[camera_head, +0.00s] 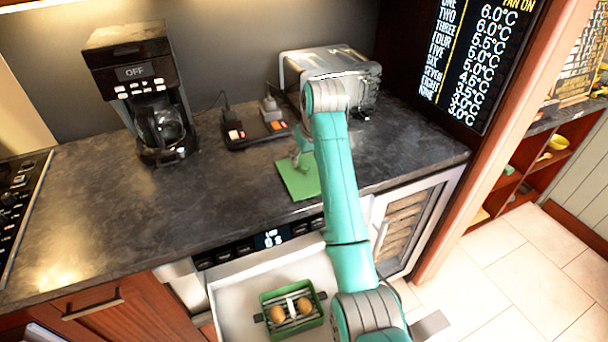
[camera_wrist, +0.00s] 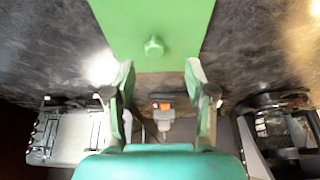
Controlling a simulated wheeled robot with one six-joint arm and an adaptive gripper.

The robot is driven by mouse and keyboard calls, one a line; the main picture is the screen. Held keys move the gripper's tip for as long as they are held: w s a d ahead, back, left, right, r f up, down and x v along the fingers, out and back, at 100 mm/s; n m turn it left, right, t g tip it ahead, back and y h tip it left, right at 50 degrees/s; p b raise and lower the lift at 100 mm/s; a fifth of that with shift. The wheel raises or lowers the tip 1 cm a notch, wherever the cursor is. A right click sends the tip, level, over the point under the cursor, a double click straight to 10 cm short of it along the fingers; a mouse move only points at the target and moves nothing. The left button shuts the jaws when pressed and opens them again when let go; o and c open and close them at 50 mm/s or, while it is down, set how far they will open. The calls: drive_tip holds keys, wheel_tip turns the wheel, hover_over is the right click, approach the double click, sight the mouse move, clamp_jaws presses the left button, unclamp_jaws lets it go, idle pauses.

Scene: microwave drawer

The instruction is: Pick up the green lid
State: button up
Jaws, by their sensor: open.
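The green lid (camera_head: 299,180) lies flat on the dark countertop, near its front edge, partly hidden by my arm in the head view. In the wrist view the lid (camera_wrist: 150,20) fills the top middle, with a small round green knob (camera_wrist: 154,46) on it. My gripper (camera_wrist: 160,72) is open, its two fingers apart, with the knob just beyond and between the fingertips. Nothing is between the fingers. In the head view my gripper (camera_head: 302,158) is small and partly hidden at the lid's far edge.
An open white drawer (camera_head: 235,300) below holds a green container (camera_head: 265,298) with round brown items. A coffee maker (camera_head: 145,90), a power strip with switches (camera_head: 255,131) and a toaster (camera_head: 365,85) stand behind. The counter left of the lid is clear.

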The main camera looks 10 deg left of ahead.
sight(306, 167)
drive_tip(key=shift+d+x, duration=0.15)
drive_tip(key=shift+x, duration=1.15)
drive_tip(key=shift+d+x, duration=0.2)
drive_tip(key=shift+x, duration=1.15)
clamp_jaws()
